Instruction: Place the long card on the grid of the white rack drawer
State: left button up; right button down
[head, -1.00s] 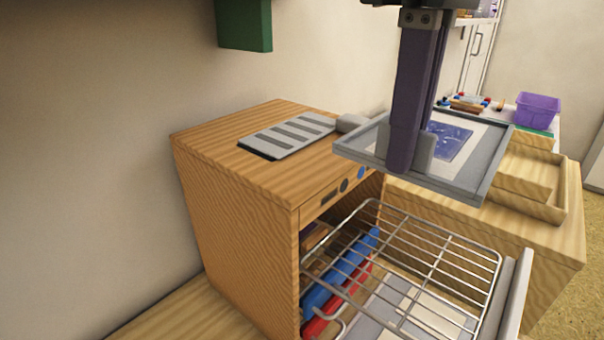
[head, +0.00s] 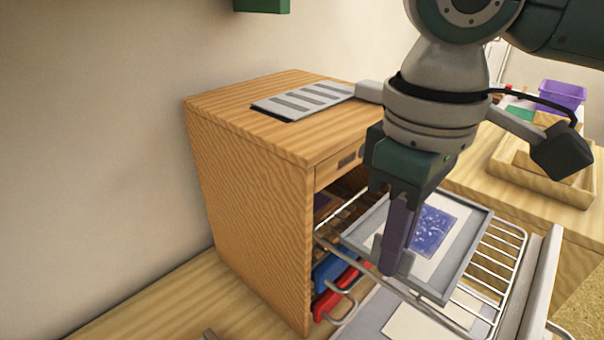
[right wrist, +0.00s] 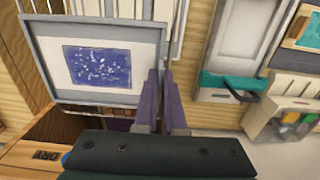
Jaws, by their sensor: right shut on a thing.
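The long card (head: 433,231), a white sheet with a dark blue print in a grey raised frame, is held by my right gripper (head: 391,262). The gripper is shut on the frame's near left side. The card also shows in the right wrist view (right wrist: 97,66), left of the fingers (right wrist: 163,78). In the head view it lies over the wire grid (head: 508,247) of the pulled-out rack drawer, whose white front (head: 530,285) stands at the right. I cannot tell whether the card touches the grid. It hides much of the grid. My left gripper is not in view.
The wooden cabinet (head: 250,180) stands left of the drawer, with a grey slotted panel (head: 300,101) on top. Blue (head: 331,270) and red (head: 338,291) pieces are inside it. Wooden trays (head: 555,185) and a purple bin (head: 562,95) are at the right. A green block (head: 262,5) hangs above.

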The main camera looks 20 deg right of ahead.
jog(key=c, duration=1.5)
grip_release()
jog(key=shift+f, duration=0.1)
jog(key=o, duration=0.5)
notch_tip(320, 180, up, 12)
jog(key=p, duration=0.2)
jog(key=s+a+f+t+y, duration=0.3)
jog(key=s+a+f+y, duration=0.1)
jog(key=a+f, duration=0.6)
jog(key=s+d+f+m+h, duration=0.2)
jog(key=s+d+f+h, duration=0.1)
jog(key=s+d, duration=0.5)
jog(key=shift+s+d+f+m+t+h, duration=0.15)
jog(key=shift+d+f+m+t+h, duration=0.2)
jog(key=shift+d+f, duration=0.3)
